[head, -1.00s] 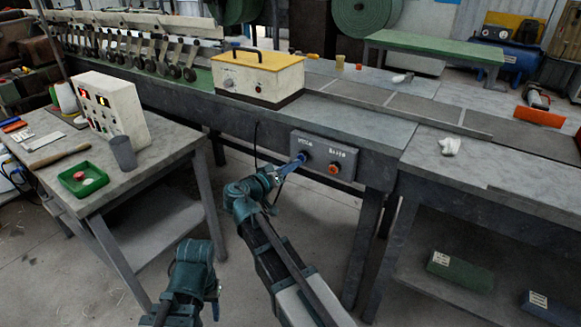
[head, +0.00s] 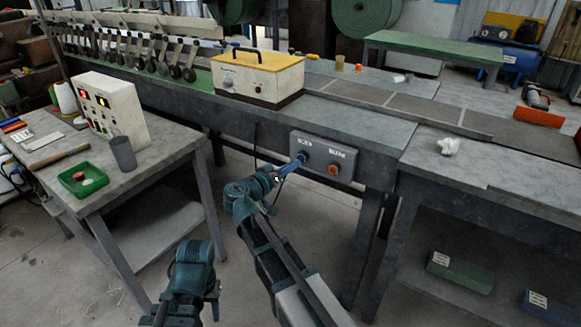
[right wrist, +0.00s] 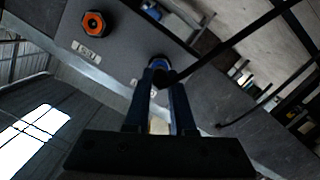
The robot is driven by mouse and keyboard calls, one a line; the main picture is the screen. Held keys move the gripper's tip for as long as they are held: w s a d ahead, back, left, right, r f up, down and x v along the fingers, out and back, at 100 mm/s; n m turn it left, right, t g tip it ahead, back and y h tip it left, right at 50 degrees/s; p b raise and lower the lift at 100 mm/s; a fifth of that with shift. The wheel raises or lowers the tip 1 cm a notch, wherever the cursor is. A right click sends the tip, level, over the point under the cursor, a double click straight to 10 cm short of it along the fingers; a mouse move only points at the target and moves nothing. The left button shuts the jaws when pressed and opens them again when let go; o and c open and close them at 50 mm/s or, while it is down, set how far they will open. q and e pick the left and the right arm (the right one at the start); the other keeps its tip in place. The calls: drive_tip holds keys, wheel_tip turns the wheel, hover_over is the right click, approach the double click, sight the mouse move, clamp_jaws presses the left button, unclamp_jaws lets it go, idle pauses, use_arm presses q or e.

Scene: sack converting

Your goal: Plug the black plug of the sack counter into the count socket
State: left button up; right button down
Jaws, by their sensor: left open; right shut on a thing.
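The grey socket panel (head: 319,166) is on the front of the long bench. Its right socket (head: 333,169) has an orange ring and also shows in the right wrist view (right wrist: 93,24). My right gripper is shut on the black plug (right wrist: 163,78) right at the blue-ringed socket; I cannot tell how deep the plug sits. The yellow-topped sack counter (head: 262,60) stands on the bench above. My left gripper (head: 214,300) is low at the front, open and away from the panel.
A black cable (right wrist: 228,37) runs from the plug across the right wrist view. A side table (head: 150,160) at left holds a control box (head: 112,108), a grey cup (head: 123,153) and a green tray (head: 83,180). A second bench (head: 500,175) stands at right. Floor between is clear.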

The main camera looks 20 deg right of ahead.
drive_tip(key=shift+x, duration=1)
idle(0.3)
drive_tip(key=c, duration=0.7)
unclamp_jaws()
drive_tip(key=shift+w+r, duration=0.1)
drive_tip(key=shift+a, duration=0.1)
